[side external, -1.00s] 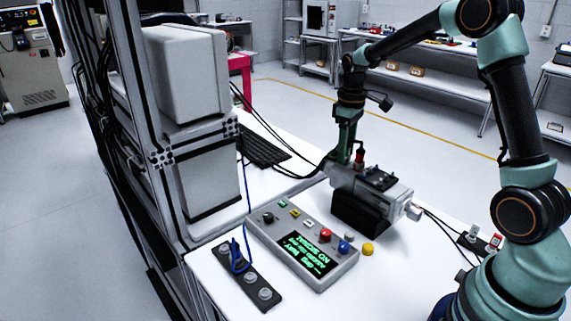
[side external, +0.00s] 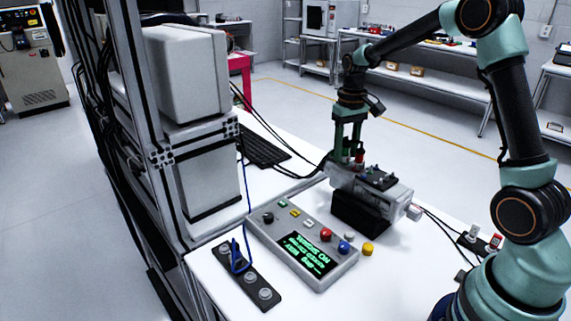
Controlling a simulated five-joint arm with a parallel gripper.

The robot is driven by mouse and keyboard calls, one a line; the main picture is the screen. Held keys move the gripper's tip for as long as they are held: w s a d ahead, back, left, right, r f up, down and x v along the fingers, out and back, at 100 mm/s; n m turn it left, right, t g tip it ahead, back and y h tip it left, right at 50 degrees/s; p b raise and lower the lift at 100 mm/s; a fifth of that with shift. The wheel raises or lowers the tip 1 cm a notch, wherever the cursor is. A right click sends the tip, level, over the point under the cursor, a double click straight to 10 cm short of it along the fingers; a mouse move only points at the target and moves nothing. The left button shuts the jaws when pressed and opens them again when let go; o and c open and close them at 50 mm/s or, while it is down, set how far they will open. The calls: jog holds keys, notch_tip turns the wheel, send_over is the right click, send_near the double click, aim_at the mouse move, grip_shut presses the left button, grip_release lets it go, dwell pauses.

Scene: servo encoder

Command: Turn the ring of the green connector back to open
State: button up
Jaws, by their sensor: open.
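The grey servo motor (side external: 398,196) lies on a black block (side external: 357,213) on the white table. Small connectors (side external: 377,177) stand on its top. They are too small for me to tell which is green or how its ring is turned. My gripper (side external: 346,163) points down at the left end of the motor, with its two green fingers apart. A red part (side external: 360,158) shows by the right finger. I cannot tell whether the fingers touch anything, and the place between their tips is partly hidden.
A grey control box (side external: 275,243) with buttons and a lit screen (side external: 308,253) sits in front of the motor. A black strip (side external: 262,290) with round sockets and a blue cable is at lower left. A yellow knob (side external: 368,249) and cables lie nearby.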

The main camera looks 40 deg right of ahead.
aim_at(346, 143)
grip_shut()
jog(key=n, duration=0.5)
jog(key=shift+n, duration=0.3)
grip_release()
jog(key=shift+r, duration=0.1)
jog(key=shift+r, duration=4.45)
